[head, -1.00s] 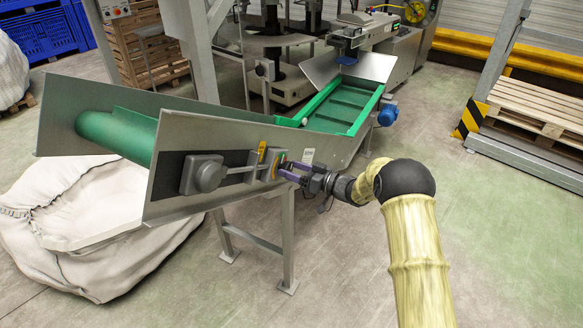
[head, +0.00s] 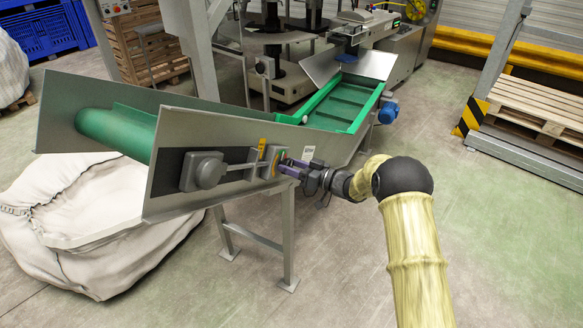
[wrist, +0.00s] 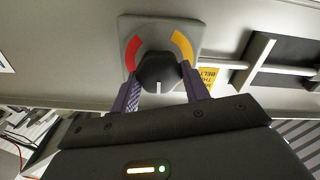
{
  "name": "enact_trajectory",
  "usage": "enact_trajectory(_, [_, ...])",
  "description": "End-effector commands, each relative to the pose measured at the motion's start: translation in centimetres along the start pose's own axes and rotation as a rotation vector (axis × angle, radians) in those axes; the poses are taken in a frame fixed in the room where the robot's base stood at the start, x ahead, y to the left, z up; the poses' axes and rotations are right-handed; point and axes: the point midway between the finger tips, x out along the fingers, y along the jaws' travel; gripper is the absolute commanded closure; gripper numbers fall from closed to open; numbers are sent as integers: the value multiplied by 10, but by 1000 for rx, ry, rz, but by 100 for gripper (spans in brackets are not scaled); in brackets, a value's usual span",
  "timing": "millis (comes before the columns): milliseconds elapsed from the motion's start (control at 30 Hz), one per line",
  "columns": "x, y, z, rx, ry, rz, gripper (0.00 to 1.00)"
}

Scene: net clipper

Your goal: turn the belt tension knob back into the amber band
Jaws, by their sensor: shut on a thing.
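The belt tension knob (wrist: 157,70) is dark with a white pointer mark and sits on a grey plate on the conveyor's side. In the wrist view its mark points down, away from the coloured arcs. The amber band (wrist: 183,46) curves at the knob's upper right and a red band (wrist: 132,52) at its upper left. My gripper (wrist: 159,80) has its purple fingers on either side of the knob, shut on it. In the head view my gripper (head: 284,167) is at the plate, and its fingers mostly hide the knob.
The conveyor's metal side panel (head: 165,188) surrounds the plate. A round grey housing (head: 207,172) with a rod lies left of the plate. A yellow label (wrist: 208,76) is beside the plate. A large white sack (head: 75,215) stands below left.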

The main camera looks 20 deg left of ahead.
Motion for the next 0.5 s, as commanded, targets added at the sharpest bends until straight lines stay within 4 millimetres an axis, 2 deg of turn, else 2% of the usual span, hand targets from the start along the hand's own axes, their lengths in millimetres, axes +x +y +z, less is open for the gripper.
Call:
enact_trajectory(267, [0, 1, 4, -140, -1, 0, 77])
enact_trajectory(500, [0, 0, 6, -339, -1, 0, 77])
